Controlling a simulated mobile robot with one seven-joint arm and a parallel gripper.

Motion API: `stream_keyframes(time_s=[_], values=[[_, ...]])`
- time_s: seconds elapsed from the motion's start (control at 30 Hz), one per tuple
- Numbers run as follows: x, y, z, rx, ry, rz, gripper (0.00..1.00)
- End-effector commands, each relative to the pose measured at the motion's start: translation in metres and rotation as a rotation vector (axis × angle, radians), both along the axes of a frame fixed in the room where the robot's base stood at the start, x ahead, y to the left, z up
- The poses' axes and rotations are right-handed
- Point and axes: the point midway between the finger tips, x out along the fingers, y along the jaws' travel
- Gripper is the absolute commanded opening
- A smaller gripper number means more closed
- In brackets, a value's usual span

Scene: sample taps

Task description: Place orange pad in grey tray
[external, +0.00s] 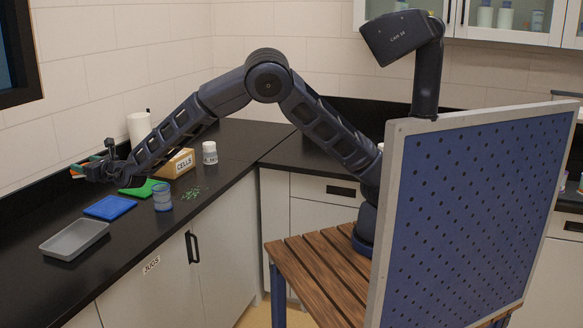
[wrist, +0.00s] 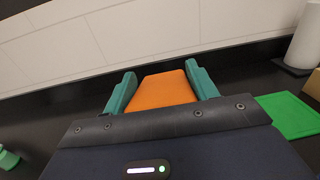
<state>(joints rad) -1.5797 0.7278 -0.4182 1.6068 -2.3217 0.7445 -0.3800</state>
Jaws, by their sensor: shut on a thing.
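My gripper (wrist: 162,92) has teal fingers and is shut on the orange pad (wrist: 164,91), which lies between them in the wrist view. In the external view my gripper (external: 78,172) is at the far left, above the black counter near the wall, with a bit of orange showing at its tip. The grey tray (external: 75,239) is on the counter at the lower left, in front of and below my gripper. The part of the tray that I see is empty. The tray is not in the wrist view.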

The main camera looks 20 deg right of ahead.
Motion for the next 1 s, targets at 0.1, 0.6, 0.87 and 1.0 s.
stream_keyframes(time_s=[0.1, 0.6, 0.87, 1.0], values=[[-0.033, 0.02, 0.007, 0.002, 0.002, 0.039, 0.31], [-0.064, 0.037, 0.014, 0.001, 0.004, 0.076, 0.31], [-0.063, 0.037, -0.009, -0.002, 0.004, 0.074, 0.31], [-0.063, 0.037, -0.04, -0.003, 0.004, 0.075, 0.31]])
